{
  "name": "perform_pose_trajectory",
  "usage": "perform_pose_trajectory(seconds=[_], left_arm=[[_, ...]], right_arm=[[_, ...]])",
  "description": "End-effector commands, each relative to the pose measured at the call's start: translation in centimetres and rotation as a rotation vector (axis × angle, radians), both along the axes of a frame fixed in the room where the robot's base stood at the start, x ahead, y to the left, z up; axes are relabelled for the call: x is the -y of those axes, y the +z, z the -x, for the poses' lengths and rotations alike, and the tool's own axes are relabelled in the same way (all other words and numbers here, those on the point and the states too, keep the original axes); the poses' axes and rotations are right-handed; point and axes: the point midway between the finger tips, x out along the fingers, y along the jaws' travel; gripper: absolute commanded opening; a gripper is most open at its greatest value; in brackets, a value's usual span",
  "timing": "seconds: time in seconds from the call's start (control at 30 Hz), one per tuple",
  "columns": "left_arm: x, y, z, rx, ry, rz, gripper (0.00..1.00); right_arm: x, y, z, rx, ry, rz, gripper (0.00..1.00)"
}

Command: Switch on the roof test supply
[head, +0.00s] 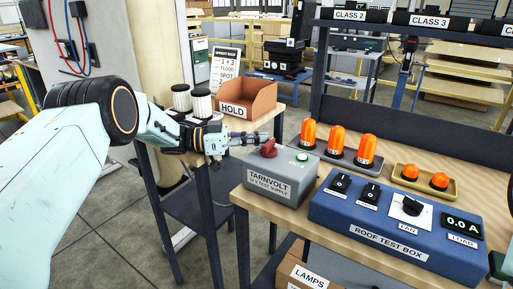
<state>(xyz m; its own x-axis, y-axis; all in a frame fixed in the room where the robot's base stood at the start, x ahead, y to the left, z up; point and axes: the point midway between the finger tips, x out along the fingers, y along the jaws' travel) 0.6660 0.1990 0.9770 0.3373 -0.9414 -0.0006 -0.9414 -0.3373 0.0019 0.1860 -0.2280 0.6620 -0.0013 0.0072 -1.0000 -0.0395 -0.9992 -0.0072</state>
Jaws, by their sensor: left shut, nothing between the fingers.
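The grey test supply box (276,181), labelled TARNVOLT, stands on the left end of the bench.
Three tall orange beacons stand on a tray (369,167) behind the supply; two low orange lamps sit on a tan tray (452,192). A HOLD bin (248,100) and two white-and-black cylinders stand on the side stand near my left arm. A LAMPS carton (309,275) is below the bench.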

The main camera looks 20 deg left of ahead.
Motion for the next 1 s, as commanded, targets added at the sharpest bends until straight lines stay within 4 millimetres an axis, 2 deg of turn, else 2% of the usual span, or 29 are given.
perform_pose_trajectory(seconds=[0.17, 0.27, 0.5, 0.7, 0.83, 1.0], left_arm=[[0.0, 0.2, 0.1, 0.001, 0.000, 0.000, 0.00], [-0.1, 1.1, 0.0, 0.003, 0.001, 0.001, 0.00], [0.0, 5.5, -0.1, 0.004, 0.001, 0.000, 0.00], [0.0, 8.5, -0.2, 0.001, 0.000, 0.000, 0.00], [0.0, 9.6, -0.2, -0.001, 0.000, -0.001, 0.00], [0.0, 9.9, -0.2, -0.003, 0.000, 0.000, 0.00]], right_arm=[[0.0, 0.0, 0.0, 0.000, 0.000, 0.000, 0.40], [0.0, 0.0, 0.0, 0.000, 0.000, 0.000, 0.40], [0.0, 0.0, 0.0, 0.000, 0.000, 0.000, 0.40], [0.0, 0.0, 0.0, 0.000, 0.000, 0.000, 0.40], [0.0, 0.0, 0.0, 0.000, 0.000, 0.000, 0.40], [0.0, 0.0, 0.0, 0.000, 0.000, 0.000, 0.40]])
